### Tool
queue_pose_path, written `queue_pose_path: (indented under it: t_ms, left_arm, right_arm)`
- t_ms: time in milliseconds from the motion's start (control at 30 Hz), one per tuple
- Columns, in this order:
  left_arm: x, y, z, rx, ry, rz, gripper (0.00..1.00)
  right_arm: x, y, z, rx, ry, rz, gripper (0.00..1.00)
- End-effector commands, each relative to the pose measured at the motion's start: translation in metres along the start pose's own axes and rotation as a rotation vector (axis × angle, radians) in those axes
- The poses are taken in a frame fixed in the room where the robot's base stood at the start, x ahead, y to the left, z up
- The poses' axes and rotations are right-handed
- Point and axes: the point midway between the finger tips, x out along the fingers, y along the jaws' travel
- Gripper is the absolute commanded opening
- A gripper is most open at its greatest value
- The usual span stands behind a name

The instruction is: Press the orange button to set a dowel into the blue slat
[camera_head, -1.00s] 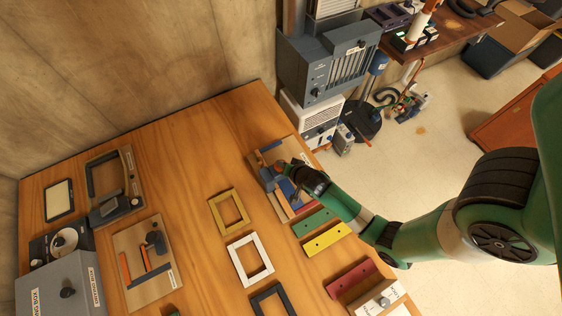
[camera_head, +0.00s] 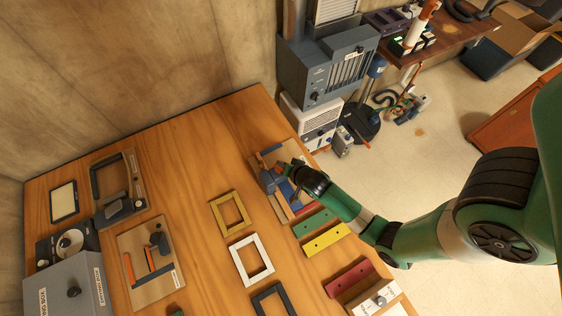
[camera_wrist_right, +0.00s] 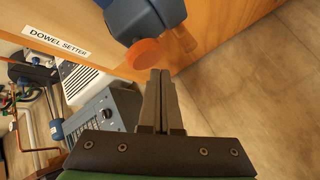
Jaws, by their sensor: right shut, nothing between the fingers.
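The dowel setter's board (camera_head: 297,211) lies at the table's right edge in the head view. Its blue-grey head (camera_wrist_right: 133,18) shows at the top of the right wrist view, with the round orange button (camera_wrist_right: 145,53) on its end. A blue strip (camera_head: 271,150) shows at the board's far end; I cannot tell whether it is the blue slat. My right gripper (camera_head: 287,168) is over the setter, shut and empty. In the wrist view its fingertips (camera_wrist_right: 160,72) are just beside and below the button; contact is unclear. My left gripper is out of view.
Green (camera_head: 314,223), yellow (camera_head: 327,239) and red (camera_head: 350,278) slats lie nearer along the right edge. Yellow (camera_head: 219,218), white (camera_head: 238,262) and dark frames lie left of them. Another fixture board (camera_head: 135,238) stands further left. The wood between is clear.

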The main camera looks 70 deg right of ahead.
Motion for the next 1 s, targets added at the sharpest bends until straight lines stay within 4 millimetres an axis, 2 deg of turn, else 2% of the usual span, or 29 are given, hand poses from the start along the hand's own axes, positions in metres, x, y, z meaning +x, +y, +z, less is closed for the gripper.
queue_pose_path:
  t_ms: [233, 700, 1000]
  left_arm:
    - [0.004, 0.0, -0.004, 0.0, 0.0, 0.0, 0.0]
    - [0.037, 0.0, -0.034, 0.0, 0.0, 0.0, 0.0]
    - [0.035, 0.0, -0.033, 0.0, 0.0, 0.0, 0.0]
  right_arm:
    - [-0.004, -0.003, -0.003, 0.0, 0.001, -0.001, 0.0]
    - [-0.036, -0.026, -0.026, 0.0, 0.001, 0.0, 0.0]
    - [-0.035, -0.025, -0.025, 0.0, 0.001, -0.001, 0.0]
